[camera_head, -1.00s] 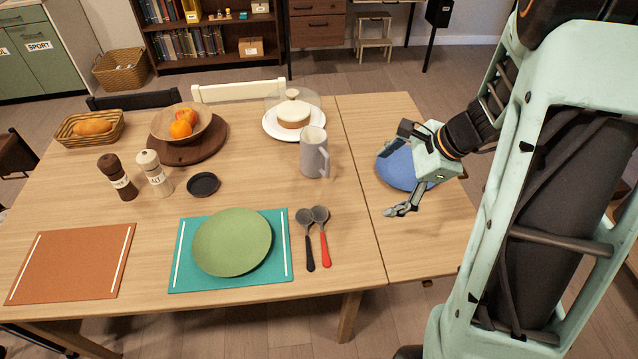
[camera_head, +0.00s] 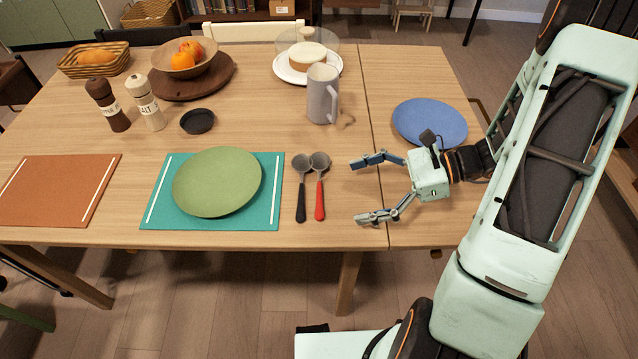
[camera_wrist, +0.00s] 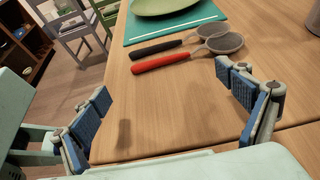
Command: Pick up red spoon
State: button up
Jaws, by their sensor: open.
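The red spoon (camera_head: 320,188), with a red handle and grey bowl, lies on the wooden table. It also shows in the wrist view (camera_wrist: 164,61), ahead of and between the fingertips. A black-handled spoon (camera_head: 301,190) lies close beside it on the left, and in the wrist view (camera_wrist: 160,46) it is just beyond the red one. My gripper (camera_head: 364,189) is open and empty, to the right of the red spoon, with its fingers pointing left toward it. Both fingers also show in the wrist view (camera_wrist: 164,105). Nothing is between them.
A green plate (camera_head: 217,182) on a teal placemat (camera_head: 160,215) lies left of the spoons. A grey mug (camera_head: 321,94) stands behind them. A blue plate (camera_head: 430,122) lies behind my gripper. The table's front edge is near the spoon handles.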

aim_at(317, 198)
jog(key=x, duration=0.4)
jog(key=b+x, duration=0.1)
jog(key=x, duration=0.2)
jog(key=shift+a+r, duration=0.1)
jog(key=shift+r, duration=0.2)
jog(key=shift+c, duration=0.5)
jog(key=c, duration=1.1)
jog(key=shift+r, duration=0.15)
